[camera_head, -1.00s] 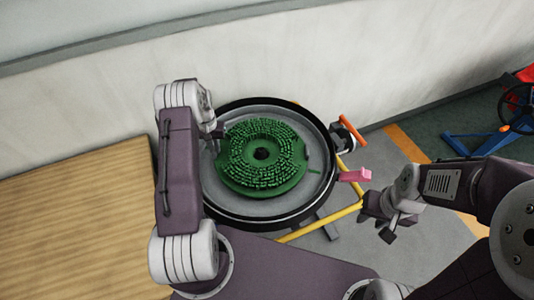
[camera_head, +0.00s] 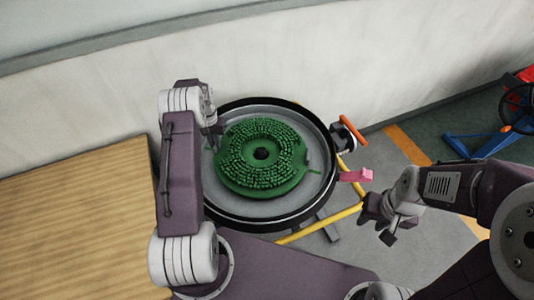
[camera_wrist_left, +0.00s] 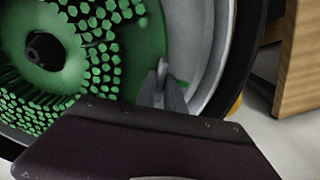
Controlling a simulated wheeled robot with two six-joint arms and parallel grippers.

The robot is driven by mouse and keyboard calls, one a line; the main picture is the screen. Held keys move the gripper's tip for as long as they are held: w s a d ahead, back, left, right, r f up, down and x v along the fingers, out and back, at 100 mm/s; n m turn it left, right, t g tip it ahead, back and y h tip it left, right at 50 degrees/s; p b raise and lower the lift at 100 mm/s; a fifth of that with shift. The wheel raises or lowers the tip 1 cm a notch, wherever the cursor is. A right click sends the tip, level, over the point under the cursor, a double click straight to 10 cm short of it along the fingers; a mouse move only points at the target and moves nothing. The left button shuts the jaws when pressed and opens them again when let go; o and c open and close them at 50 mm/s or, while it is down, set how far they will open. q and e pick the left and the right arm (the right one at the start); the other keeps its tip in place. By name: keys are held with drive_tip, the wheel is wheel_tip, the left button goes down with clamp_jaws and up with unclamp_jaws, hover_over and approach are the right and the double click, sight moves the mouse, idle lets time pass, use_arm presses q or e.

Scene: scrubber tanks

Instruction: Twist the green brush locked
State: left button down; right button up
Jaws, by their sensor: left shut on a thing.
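The green brush (camera_head: 262,195) is a round disc with bristles and a dark centre hole. It lies bristles up inside the grey round housing with a black rim (camera_head: 270,220). My left gripper (camera_head: 215,142) is at the brush's left edge. In the left wrist view my left gripper (camera_wrist_left: 162,75) is shut at the rim of the brush (camera_wrist_left: 145,50), with a bit of green showing beside the fingers. The grip itself is partly hidden. My right gripper (camera_head: 384,225) is away from the brush, to the right of the housing; its jaws are unclear.
A pink block-like handle (camera_head: 356,175) and an orange lever (camera_head: 353,130) stand at the housing's right side, by a yellow bar (camera_head: 320,223). A wooden surface (camera_head: 80,220) lies left. A pale wall (camera_head: 270,60) runs behind.

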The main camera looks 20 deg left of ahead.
use_arm(q)
drive_tip(key=shift+w+a+f+m+b, duration=0.15)
drive_tip(key=shift+w+m+b, duration=0.25)
drive_tip(key=shift+w, duration=0.2)
drive_tip(key=c, duration=1.4)
unclamp_jaws()
drive_tip(key=shift+o, duration=0.2)
wheel_tip(320, 180, up, 9)
drive_tip(key=shift+r+b, duration=0.2)
drive_tip(key=shift+b, duration=0.25)
